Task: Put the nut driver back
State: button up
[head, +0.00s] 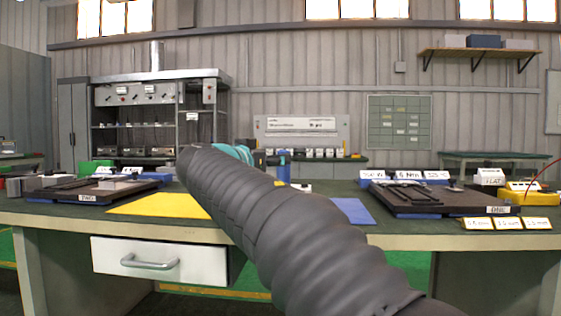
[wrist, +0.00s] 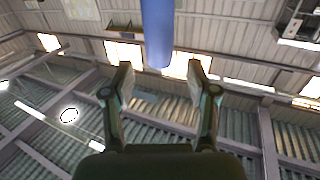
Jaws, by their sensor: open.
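My gripper (wrist: 161,75) is open and empty, its two fingers spread wide in the wrist view. In the head view, my gripper (head: 262,158) is small and partly hidden behind my arm, above the middle of the workbench. A blue upright cylinder (wrist: 157,32), which may be the nut driver's handle, comes in from the top of the wrist view. Its end lies beyond the fingertips and between their lines, apart from both fingers. A blue upright shape (head: 284,172) beside the gripper in the head view may be the same thing. I cannot make out a shaft or tip.
The workbench (head: 60,218) carries a yellow mat (head: 165,204), a blue mat (head: 352,211) and dark trays on the left (head: 85,190) and right (head: 430,203). A yellow meter (head: 518,193) stands far right. A drawer (head: 160,262) is below the front edge. My arm hides the bench's middle.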

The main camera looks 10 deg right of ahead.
jog(key=v, duration=0.6)
jog(key=shift+s, duration=0.2)
jog(key=s+d+f+n+g+y, duration=0.3)
jog(key=s+d+f, duration=0.3)
jog(key=f, duration=0.4)
jog(key=s+d+f+n+g+y, duration=0.25)
jog(key=s+d+f, duration=0.25)
jog(key=s+f, duration=0.45)
jog(key=s+a+f+n+g+y, duration=0.1)
jog(key=s+f+y, duration=0.2)
jog(key=s+f, duration=0.5)
jog(key=s+a+f+n+g+y, duration=0.1)
jog(key=s+a+f+y, duration=0.1)
jog(key=s+f, duration=0.5)
notch_tip(320, 180, down, 6)
jog(key=shift+s+a+g+y, duration=0.15)
jog(key=shift+s+g+y, duration=0.2)
jog(key=shift+y, duration=0.2)
jog(key=shift+r+n, duration=0.1)
jog(key=shift+n, duration=0.15)
